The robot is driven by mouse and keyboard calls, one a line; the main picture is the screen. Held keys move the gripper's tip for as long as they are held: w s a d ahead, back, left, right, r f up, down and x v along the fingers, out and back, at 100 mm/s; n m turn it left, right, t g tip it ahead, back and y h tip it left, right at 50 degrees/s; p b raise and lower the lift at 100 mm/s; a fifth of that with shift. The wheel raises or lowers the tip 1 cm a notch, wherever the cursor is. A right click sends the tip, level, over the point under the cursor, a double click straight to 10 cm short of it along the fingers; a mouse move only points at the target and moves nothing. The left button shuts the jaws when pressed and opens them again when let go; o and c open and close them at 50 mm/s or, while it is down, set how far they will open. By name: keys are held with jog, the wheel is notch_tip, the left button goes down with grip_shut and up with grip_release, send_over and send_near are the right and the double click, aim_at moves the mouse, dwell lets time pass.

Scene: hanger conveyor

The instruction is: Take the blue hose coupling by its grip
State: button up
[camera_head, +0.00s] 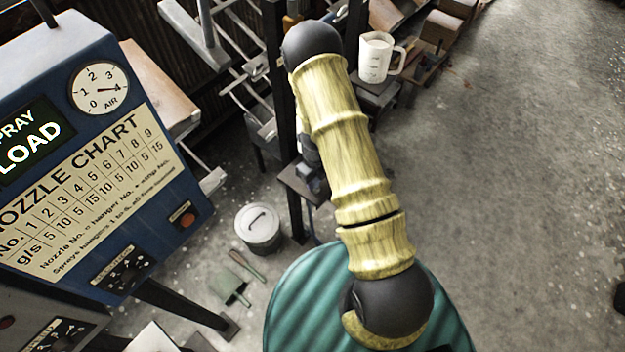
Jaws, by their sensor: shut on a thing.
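I cannot make out the blue hose coupling in the head view. A small dark, partly bluish shape (312,178) shows beside my arm near a dark post, but I cannot tell what it is. My yellow arm with dark joints crosses the middle of the view, from the lower right up to the top centre, and covers what lies behind it. My gripper does not show; it is hidden behind the arm or outside the picture.
A blue control panel (185,170) with a nozzle chart and air gauge stands at left. Metal racks (235,60) and a white mug (375,57) are behind. The floor at right is clear.

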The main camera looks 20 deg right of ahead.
notch_tip(320, 180, up, 10)
jog(key=shift+r+b, duration=0.1)
jog(key=shift+b, duration=0.4)
dwell(0.4)
